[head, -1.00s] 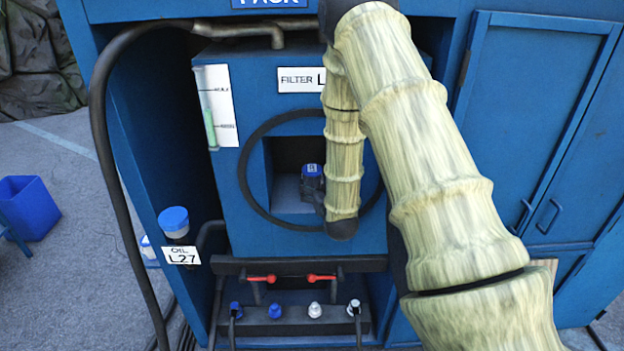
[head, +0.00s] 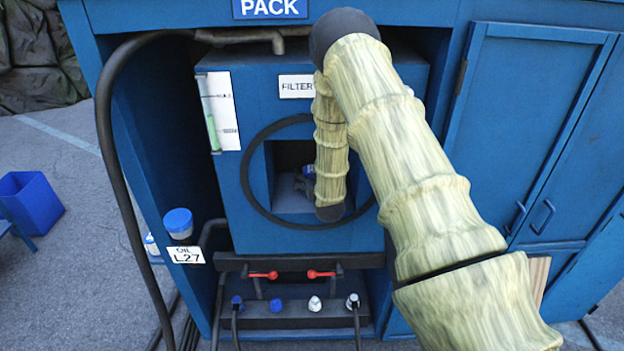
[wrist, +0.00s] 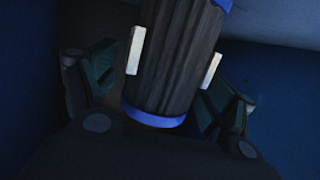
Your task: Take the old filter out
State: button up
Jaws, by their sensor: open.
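The old filter (wrist: 174,60) is a dark ribbed cylinder with a blue band at its near end. In the wrist view it stands between the two fingers of my gripper (wrist: 172,72), with a pale pad close to each side. My gripper is open around it. In the head view the filter (head: 308,171) shows only as a small blue and dark bit inside the square opening (head: 284,160) of the blue filter housing (head: 235,205). My forearm hides the rest, and my gripper (head: 303,186) is mostly hidden there too.
Two red-handled valves (head: 263,275) and a row of capped ports (head: 276,306) sit below the housing. A black hose (head: 103,130) runs down the left. A blue bin (head: 30,205) stands on the floor at left. Closed cabinet doors (head: 520,130) are at right.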

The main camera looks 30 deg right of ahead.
jog(key=shift+c, duration=0.3)
jog(key=c, duration=1.3)
jog(key=shift+r, duration=0.1)
